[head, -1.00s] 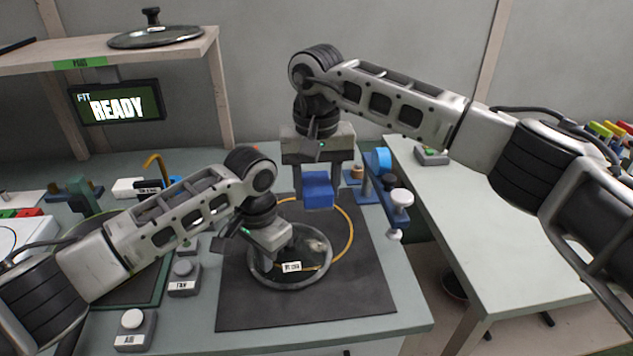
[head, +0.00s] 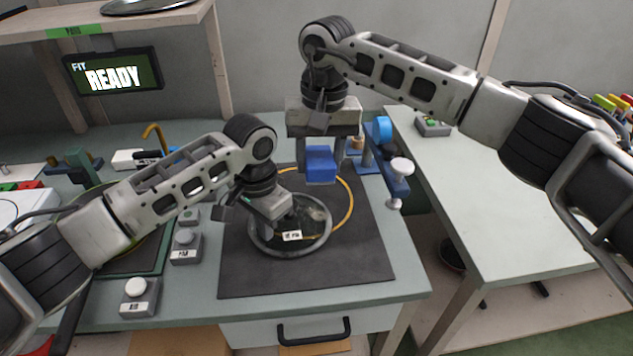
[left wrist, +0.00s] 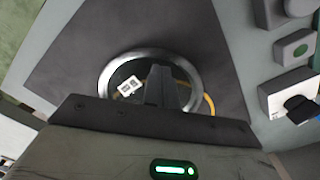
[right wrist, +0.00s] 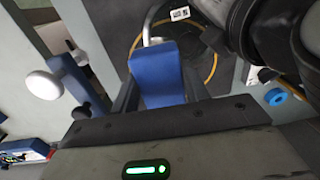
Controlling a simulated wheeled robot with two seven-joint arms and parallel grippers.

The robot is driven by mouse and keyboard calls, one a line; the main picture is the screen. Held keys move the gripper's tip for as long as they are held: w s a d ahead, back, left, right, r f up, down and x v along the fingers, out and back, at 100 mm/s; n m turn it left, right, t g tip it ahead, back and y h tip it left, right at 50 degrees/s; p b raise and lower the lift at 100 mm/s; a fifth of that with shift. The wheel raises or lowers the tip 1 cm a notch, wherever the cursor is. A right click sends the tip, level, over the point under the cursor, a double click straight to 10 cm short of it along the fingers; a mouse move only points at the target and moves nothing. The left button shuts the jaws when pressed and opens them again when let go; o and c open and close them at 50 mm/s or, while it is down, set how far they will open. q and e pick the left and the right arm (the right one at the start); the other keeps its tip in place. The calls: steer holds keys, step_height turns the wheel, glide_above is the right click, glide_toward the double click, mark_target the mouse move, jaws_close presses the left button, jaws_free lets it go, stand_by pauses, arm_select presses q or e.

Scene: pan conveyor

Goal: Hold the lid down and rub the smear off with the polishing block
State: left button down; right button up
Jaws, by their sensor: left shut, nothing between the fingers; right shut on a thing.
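The glass lid (head: 290,254) with a metal rim lies on the dark mat, a white label on its glass. A brownish smear (head: 315,214) shows on the lid's right side. My left gripper (head: 285,212) is shut and empty, fingers pointing down over the lid's middle; in the left wrist view its fingers (left wrist: 162,88) hide the centre, and I cannot tell contact. My right gripper (head: 320,152) is shut on the blue polishing block (head: 320,172), which it holds behind the lid, seemingly above the mat. The block also fills the middle of the right wrist view (right wrist: 158,75).
A yellow ring (head: 351,205) lies on the mat (head: 245,283) around the lid's back. A blue stand with white knobs (head: 390,172) is at the right. Button boxes (head: 185,247) stand left of the mat. The mat's front right is clear.

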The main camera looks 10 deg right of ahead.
arm_select(q)
steer(key=shift+s+f, duration=0.2)
steer(key=shift+f, duration=0.15)
arm_select(e)
step_height(320, 180, down, 4)
steer(key=s+d+y, duration=0.2)
steer(key=d+y, duration=0.1)
glide_above(319, 225)
steer(key=d, duration=0.2)
steer(key=shift+d+x, duration=0.2)
steer(key=shift+x, duration=0.7)
steer(key=shift+d+x, duration=0.2)
steer(key=shift+x, duration=0.75)
steer(key=shift+d+x, duration=0.2)
steer(key=shift+x, duration=0.7)
steer(key=shift+x, duration=1.25)
steer(key=shift+w+d, duration=0.1)
steer(key=shift+w, duration=0.1)
arm_select(q)
steer(key=shift+a, duration=0.1)
arm_select(e)
steer(key=shift+w, duration=1.95)
steer(key=shift+f, duration=0.15)
steer(key=shift+s, duration=2.1)
